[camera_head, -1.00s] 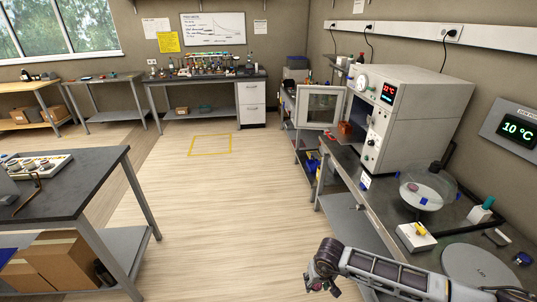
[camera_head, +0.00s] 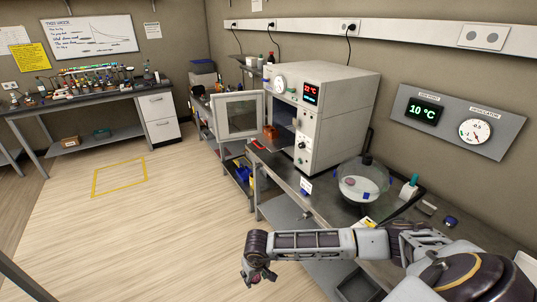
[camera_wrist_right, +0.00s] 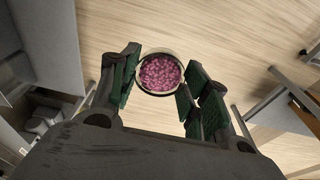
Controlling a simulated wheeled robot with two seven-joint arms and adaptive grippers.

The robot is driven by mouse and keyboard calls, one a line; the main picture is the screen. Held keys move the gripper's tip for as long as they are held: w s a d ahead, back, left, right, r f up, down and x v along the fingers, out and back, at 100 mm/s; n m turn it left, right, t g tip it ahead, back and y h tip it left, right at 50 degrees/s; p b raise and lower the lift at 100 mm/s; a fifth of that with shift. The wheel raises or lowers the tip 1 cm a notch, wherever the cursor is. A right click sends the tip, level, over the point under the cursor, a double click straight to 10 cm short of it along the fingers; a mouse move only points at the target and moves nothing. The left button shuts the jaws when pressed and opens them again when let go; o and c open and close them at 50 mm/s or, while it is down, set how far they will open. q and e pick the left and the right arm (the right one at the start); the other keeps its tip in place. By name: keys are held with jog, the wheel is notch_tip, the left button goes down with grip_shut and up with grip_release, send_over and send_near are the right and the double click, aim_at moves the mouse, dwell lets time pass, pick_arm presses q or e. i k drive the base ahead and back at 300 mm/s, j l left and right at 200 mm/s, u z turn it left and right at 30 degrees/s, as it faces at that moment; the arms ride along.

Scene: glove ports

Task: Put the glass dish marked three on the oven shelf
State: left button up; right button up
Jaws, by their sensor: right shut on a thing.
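My right gripper (camera_head: 258,278) hangs over the floor, left of the bench and well short of the oven. In the right wrist view the gripper (camera_wrist_right: 160,92) is shut on a small round dish (camera_wrist_right: 160,90) with pink granules in it; no number on it can be read. The oven (camera_head: 345,112) is a white box on the bench with a red 22 °C display. Its windowed door (camera_head: 238,114) stands open to the left. My left gripper is out of view.
A round glass vessel (camera_head: 362,182) stands on the bench right of the oven, by a green-topped bottle (camera_head: 409,187). A wall panel (camera_head: 456,121) hangs at right. The floor on the left is open.

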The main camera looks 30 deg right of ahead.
aim_at(280, 143)
jog(key=i+z, duration=0.15)
jog(key=i, duration=0.5)
jog(key=i+j+z, duration=0.1)
jog(key=i+z, duration=0.15)
jog(key=i+j+z, duration=0.5)
jog(key=i+z, duration=0.15)
jog(key=z, duration=0.15)
jog(key=i+j+z, duration=0.3)
jog(key=z, duration=0.15)
jog(key=i+j+z, duration=0.25)
jog(key=j+z, duration=0.25)
jog(key=i+j+z, duration=0.15)
jog(key=j+z, duration=0.25)
jog(key=j, duration=0.3)
jog(key=j+z, duration=0.45)
jog(key=j, duration=0.25)
